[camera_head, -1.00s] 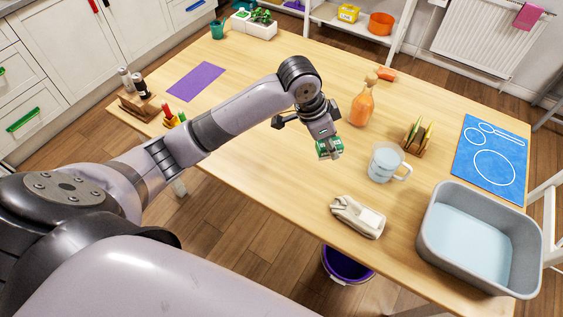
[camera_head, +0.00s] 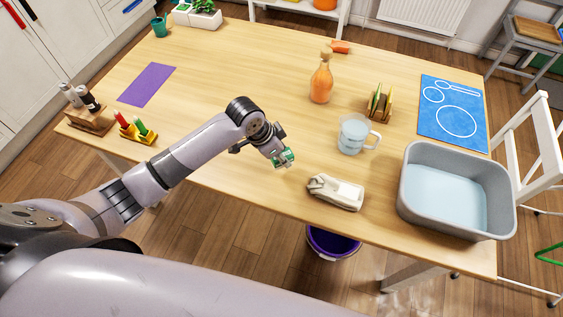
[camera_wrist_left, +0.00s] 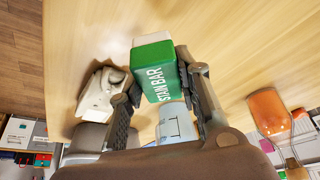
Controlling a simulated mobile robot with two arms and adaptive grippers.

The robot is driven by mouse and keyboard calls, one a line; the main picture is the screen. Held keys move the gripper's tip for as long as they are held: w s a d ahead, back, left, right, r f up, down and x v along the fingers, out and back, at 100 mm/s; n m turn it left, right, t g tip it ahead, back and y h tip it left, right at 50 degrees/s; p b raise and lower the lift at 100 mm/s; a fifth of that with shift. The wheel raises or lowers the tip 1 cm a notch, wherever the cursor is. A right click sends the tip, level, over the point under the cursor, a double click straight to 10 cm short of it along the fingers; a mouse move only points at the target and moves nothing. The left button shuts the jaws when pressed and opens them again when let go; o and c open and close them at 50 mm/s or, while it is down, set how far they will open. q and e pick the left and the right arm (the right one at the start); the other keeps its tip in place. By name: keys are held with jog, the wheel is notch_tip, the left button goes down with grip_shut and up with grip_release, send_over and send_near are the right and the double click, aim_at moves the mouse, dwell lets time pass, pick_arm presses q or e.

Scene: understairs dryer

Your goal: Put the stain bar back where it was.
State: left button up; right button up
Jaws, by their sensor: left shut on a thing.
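The stain bar is a small green and white block (camera_head: 284,158) at my left gripper (camera_head: 276,153), near the table's front edge in the head view. In the left wrist view the bar (camera_wrist_left: 157,78) sits between the two fingers, its "STAIN BAR" lettering showing. The left gripper is shut on it. I cannot tell whether the bar touches the wooden table (camera_head: 235,75) or hangs just above it. My right gripper is in neither current view.
A cream lumpy object (camera_head: 336,191) lies right of the gripper, by the front edge. Beyond are a glass jug (camera_head: 352,136), an orange bottle (camera_head: 321,80) and a grey basin (camera_head: 457,195). A purple mat (camera_head: 147,85) lies left. The table's middle left is clear.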

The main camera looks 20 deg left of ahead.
pick_arm(q)
jog(key=shift+f, duration=2.25)
jog(key=shift+f, duration=0.15)
jog(key=o, duration=1)
jog(key=v, duration=1.2)
